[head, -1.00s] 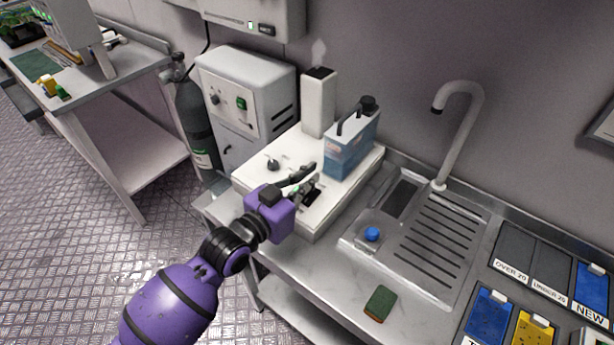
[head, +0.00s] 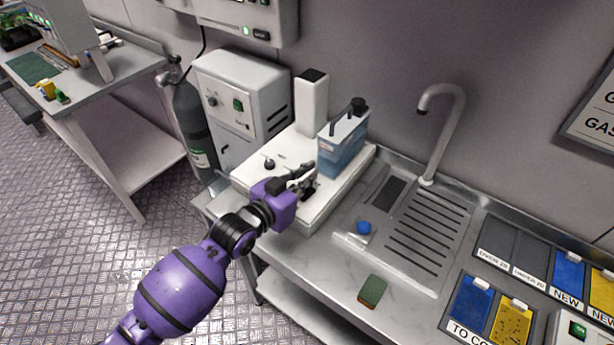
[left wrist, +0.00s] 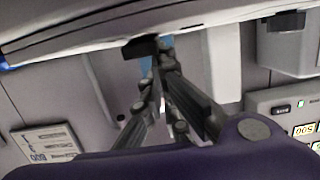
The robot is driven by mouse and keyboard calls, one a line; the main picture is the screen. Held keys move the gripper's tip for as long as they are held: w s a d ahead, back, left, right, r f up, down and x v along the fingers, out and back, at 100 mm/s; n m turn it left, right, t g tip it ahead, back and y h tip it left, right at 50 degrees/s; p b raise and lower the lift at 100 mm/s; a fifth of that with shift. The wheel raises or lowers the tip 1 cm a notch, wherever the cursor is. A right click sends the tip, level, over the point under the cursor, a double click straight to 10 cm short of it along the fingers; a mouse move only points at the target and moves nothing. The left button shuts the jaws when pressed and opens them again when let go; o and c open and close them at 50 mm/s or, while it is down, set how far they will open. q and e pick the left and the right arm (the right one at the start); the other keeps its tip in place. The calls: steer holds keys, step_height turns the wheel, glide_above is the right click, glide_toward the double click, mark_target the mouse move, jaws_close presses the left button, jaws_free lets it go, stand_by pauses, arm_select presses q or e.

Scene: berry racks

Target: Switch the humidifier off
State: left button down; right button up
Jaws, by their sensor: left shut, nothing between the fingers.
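The humidifier is a low white box (head: 330,190) on the steel counter, with a white chimney (head: 311,105) and a blue water tank (head: 341,152) on top. A small dark knob (head: 269,164) sits on its top at the left. My left gripper (head: 309,178) is shut and empty at the box's front, in front of the tank. In the left wrist view the shut fingertips (left wrist: 158,58) are close to a small black part (left wrist: 141,47) on the white body; whether they touch it I cannot tell. No plume shows above the chimney. My right gripper is out of view.
A sink with a drainboard (head: 424,240) and tap (head: 446,130) lies to the right, with a green sponge (head: 372,291) in front. A grey cabinet (head: 265,90) and a dark gas cylinder (head: 190,120) stand to the left.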

arm_select(q)
steer(key=shift+s+a, duration=0.35)
steer(key=shift+s, duration=0.05)
steer(key=v, duration=1.1)
steer(key=shift+r, duration=0.15)
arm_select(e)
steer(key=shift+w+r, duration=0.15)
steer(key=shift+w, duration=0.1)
